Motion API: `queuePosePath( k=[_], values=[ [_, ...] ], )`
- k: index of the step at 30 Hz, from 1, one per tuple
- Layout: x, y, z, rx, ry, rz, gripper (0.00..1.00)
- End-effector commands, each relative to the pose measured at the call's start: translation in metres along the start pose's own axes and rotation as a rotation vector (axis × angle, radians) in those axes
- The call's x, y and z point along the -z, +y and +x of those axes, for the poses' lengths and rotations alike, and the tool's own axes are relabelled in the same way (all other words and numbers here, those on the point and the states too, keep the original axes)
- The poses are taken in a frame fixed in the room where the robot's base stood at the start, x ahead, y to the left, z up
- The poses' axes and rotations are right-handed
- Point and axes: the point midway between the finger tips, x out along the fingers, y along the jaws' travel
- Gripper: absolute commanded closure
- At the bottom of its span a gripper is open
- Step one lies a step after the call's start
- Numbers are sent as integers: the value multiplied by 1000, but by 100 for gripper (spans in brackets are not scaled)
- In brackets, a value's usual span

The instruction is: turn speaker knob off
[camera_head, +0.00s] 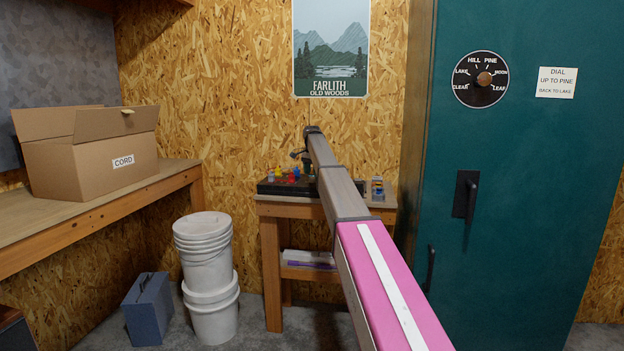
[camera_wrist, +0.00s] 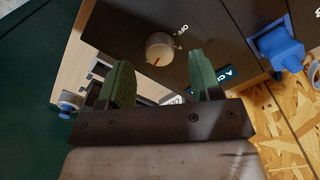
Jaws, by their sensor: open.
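The knob (camera_wrist: 159,47) is a pale round dial on a dark panel (camera_wrist: 215,40) in the wrist view. A red mark shows on its lower edge, while the lettering OFF stands to its upper right. My gripper (camera_wrist: 161,80) is open, its two green fingers apart below the knob in the picture. Nothing is between the fingers, and I cannot tell how far they are from the panel. In the head view my arm reaches over the small plank bench (camera_head: 270,208) at the back wall, and hides the knob.
On the small bench lies a black tray-like thing with coloured pieces (camera_head: 291,176). A teal cabinet (camera_head: 520,230) with a dial stands close on the right. A cardboard box (camera_head: 95,160), white buckets (camera_head: 205,255) and a blue-grey case (camera_head: 148,310) are at left. Blue parts (camera_wrist: 278,48) flank the panel.

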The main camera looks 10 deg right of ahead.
Motion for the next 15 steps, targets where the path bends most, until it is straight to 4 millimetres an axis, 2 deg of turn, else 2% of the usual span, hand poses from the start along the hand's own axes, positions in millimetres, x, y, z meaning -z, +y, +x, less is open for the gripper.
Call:
queuePosePath(
  k=[3,6,15],
  values=[
    [0,1,18,0,0,0,41],
    [0,0,28,0,0,0,41],
    [0,0,31,1,0,0,41]
  ],
)
